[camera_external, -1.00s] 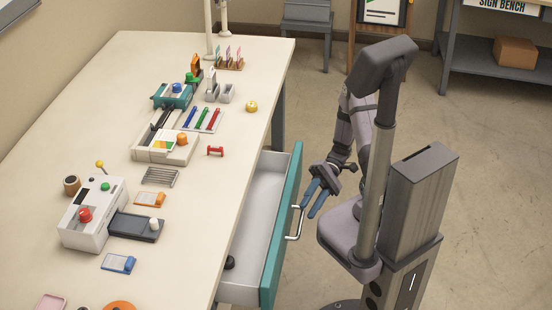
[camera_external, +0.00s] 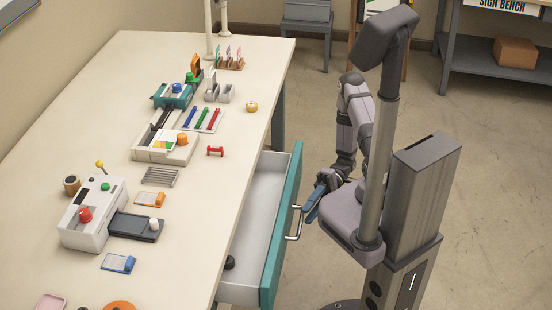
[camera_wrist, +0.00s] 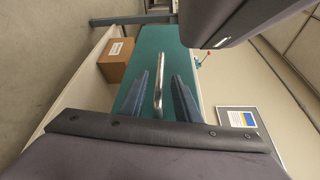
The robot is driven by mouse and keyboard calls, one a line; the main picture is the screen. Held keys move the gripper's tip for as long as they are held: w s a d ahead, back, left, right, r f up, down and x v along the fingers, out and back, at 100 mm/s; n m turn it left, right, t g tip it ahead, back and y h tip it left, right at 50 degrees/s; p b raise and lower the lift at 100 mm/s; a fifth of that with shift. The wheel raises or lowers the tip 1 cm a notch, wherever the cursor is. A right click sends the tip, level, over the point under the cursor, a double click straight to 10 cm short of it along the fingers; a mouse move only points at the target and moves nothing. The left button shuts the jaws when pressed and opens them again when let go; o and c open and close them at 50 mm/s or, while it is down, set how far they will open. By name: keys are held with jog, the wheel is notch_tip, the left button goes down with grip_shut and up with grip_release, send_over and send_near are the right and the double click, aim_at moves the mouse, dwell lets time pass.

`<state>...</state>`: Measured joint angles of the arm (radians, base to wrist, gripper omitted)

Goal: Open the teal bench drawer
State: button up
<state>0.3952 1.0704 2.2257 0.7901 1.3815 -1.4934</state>
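The teal-fronted bench drawer (camera_external: 284,225) stands pulled out from the bench, its pale inside showing. Its front fills the middle of the wrist view (camera_wrist: 155,50). The silver bar handle (camera_external: 298,224) sticks out from the front. In the wrist view the handle (camera_wrist: 158,85) lies between my two blue fingers, with gaps on both sides. My gripper (camera_external: 312,207) is open, just beside the handle in the external view. The fingers partly overlap there, and I cannot tell how far they reach past the bar.
The bench top (camera_external: 110,75) carries several items, including a white machine with a red knob (camera_external: 92,215) and a red dumbbell-shaped piece (camera_external: 215,151) near the edge. A small black round thing (camera_external: 229,262) is in the drawer. A cardboard box (camera_wrist: 116,60) shows in the wrist view.

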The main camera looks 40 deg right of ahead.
aim_at(301, 224)
jog(key=shift+p+x, duration=0.35)
jog(key=shift+x, duration=3)
grip_shut()
